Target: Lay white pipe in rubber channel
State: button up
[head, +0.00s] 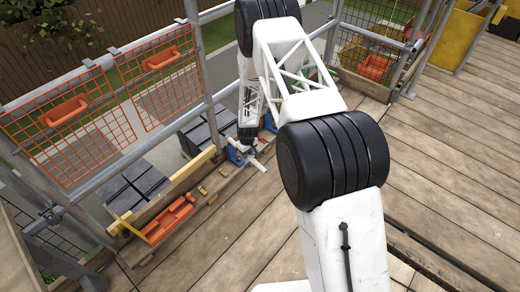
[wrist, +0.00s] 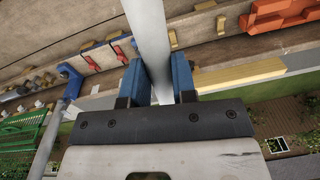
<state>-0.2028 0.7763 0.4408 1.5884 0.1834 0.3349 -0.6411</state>
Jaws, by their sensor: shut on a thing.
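My gripper (wrist: 158,82) is shut on a white pipe (wrist: 150,35). In the wrist view its two blue fingers press on both sides of the pipe, which runs up out of the picture. In the head view my gripper (head: 244,151) is small and low beside the scaffold edge, with the white pipe (head: 258,165) showing as a short white piece by the blue parts. The pipe's far end is out of the wrist view. I cannot make out the rubber channel with certainty in either view.
Dark tile stacks (head: 137,187) lie behind the board. Orange mesh panels (head: 75,125) hang on the rails. A green crate (wrist: 25,135) shows at wrist-view left. The plank deck (head: 455,120) is largely clear.

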jog(key=s+a+f+n, duration=0.2)
jog(key=a+f+n, duration=0.35)
jog(key=a, duration=0.55)
jog(key=s+a+f+n, duration=0.1)
jog(key=a+f+n, duration=0.3)
jog(key=a+f, duration=0.5)
jog(key=n+t, duration=0.1)
jog(key=n, duration=0.9)
send_over(168, 222)
notch_tip(168, 222, down, 12)
jog(key=shift+s+d+r+y, duration=0.2)
jog(key=shift+r+y, duration=0.05)
jog(key=shift+y, duration=0.05)
jog(key=shift+f, duration=0.4)
jog(key=shift+f, duration=3.4)
jog(key=shift+f, duration=0.1)
jog(key=o, duration=1)
